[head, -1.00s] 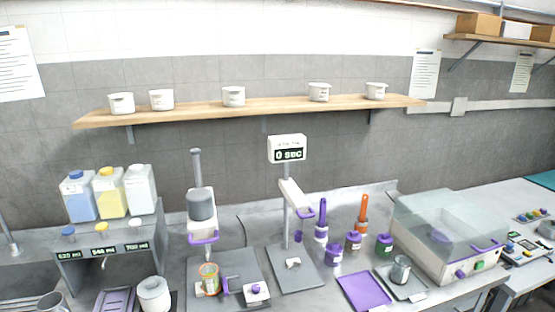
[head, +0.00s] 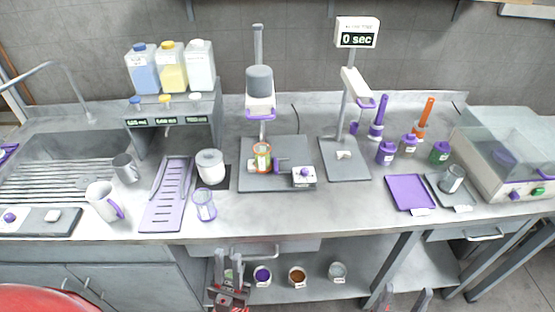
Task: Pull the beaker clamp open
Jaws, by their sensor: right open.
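The mixing stand (head: 259,50) has a grey motor head over a flat grey base. A glass jar with an orange band (head: 262,157) stands on that base. What looks like the beaker clamp (head: 278,165), with a purple handle, is beside the jar on its right; whether its jaws touch the jar is too small to tell. My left gripper (head: 229,262) is at the bottom, in front of the counter edge and below the clamp, empty with its fingers apart. My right gripper (head: 404,296) is at the bottom edge, right of centre, open and empty, well away from the clamp.
A white control box with a purple knob (head: 304,176) is right of the clamp. A purple-rimmed glass (head: 204,205) and a lilac rack (head: 167,200) stand to the left. Another stand with a timer (head: 357,33) is to the right. The counter front before the mixing stand is clear.

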